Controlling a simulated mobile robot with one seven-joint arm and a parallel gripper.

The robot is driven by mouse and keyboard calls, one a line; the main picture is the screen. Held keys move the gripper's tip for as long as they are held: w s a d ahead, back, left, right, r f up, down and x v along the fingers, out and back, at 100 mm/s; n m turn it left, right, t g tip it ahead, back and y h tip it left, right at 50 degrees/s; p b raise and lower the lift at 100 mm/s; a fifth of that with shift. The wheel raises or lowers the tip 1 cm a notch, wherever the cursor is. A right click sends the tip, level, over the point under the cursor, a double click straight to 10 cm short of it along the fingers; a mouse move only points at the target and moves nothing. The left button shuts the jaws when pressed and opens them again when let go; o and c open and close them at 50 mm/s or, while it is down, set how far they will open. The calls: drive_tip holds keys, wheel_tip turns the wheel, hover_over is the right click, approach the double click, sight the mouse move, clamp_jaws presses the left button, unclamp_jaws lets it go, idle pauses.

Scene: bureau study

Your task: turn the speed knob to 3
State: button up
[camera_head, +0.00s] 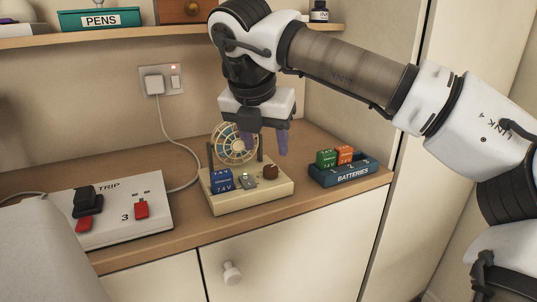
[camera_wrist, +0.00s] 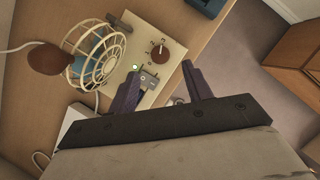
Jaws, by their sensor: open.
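The speed knob (camera_head: 270,172) is a small round dark brown knob on the right side of a cream fan base (camera_head: 258,198). My gripper (camera_head: 265,145) points down above the base, behind the knob in the head view. Its two purple fingers are apart with nothing between them. In the wrist view my gripper (camera_wrist: 160,72) has its fingertips short of the knob, which shows beyond them, apart from both.
The caged fan (camera_head: 235,144) stands close to the left finger. A blue battery (camera_head: 221,181) and a grey switch (camera_head: 248,181) with a green light sit left of the knob. A battery tray (camera_head: 345,174) stands right, a trip panel (camera_head: 120,215) left. A shelf (camera_head: 130,32) hangs above.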

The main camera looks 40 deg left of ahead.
drive_tip(key=p+v, duration=0.1)
drive_tip(key=v, duration=0.6)
drive_tip(key=shift+r, duration=0.15)
drive_tip(key=shift+s+a, duration=0.1)
